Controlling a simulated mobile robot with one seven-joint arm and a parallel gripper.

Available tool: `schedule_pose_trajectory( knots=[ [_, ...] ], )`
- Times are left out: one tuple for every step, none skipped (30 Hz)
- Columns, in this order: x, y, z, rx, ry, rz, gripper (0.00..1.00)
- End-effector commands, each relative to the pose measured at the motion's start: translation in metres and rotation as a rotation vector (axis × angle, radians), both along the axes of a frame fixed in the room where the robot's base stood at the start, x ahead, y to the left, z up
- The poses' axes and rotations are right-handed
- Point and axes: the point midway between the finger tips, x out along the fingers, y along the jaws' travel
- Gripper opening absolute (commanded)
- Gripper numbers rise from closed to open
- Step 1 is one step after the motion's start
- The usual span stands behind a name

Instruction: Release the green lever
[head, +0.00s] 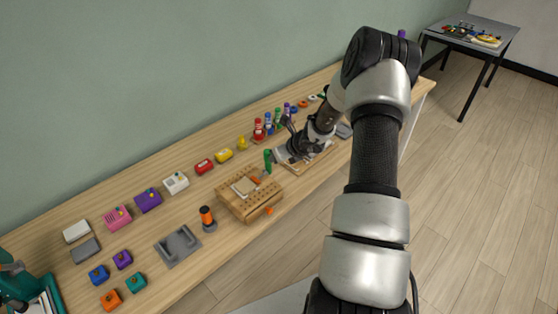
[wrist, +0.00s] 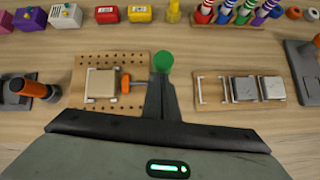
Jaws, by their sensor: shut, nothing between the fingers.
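The green lever (head: 267,161) stands upright at the right side of a perforated wooden fixture (head: 236,208) in the head view. In the wrist view its round green end (wrist: 163,60) shows just beyond my fingertips. My gripper (wrist: 161,82) is shut and empty, its dark fingers close together right by the lever. I cannot tell whether they touch it. The lever's lower part is hidden behind my fingers in the wrist view.
A wooden board with metal plates (wrist: 243,88) lies right of my fingers. An orange-topped cylinder (head: 207,216) and a grey cradle (head: 178,247) stand left of the fixture. Colored pegs (head: 268,125) and small boxes line the bench's back. Bare bench shows at the front.

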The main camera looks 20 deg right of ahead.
Motion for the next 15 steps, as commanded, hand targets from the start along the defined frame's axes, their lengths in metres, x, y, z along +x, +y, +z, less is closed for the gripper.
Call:
schedule_pose_trajectory(
  knots=[
    [0.005,0.002,0.003,0.0,-0.004,0.002,0.0],
    [0.006,0.003,0.004,0.001,-0.005,0.002,0.0],
    [0.008,0.003,0.004,0.001,-0.006,0.002,0.0],
    [0.009,0.004,0.005,0.002,-0.007,0.002,0.0],
    [0.011,0.004,0.006,0.003,-0.008,0.002,0.0],
    [0.012,0.005,0.007,0.003,-0.009,0.002,0.0],
    [0.014,0.006,0.007,0.004,-0.011,0.003,0.0],
    [0.015,0.006,0.008,0.004,-0.012,0.004,0.0],
    [0.016,0.007,0.009,0.004,-0.014,0.005,0.0],
    [0.017,0.008,0.009,0.005,-0.015,0.006,0.0],
    [0.018,0.008,0.01,0.005,-0.016,0.006,0.0],
    [0.019,0.009,0.01,0.007,-0.016,0.006,0.0],
    [0.019,0.01,0.011,0.008,-0.017,0.006,0.0],
    [0.019,0.01,0.011,0.008,-0.017,0.006,0.0],
    [0.02,0.01,0.011,0.008,-0.018,0.006,0.0]
  ],
)
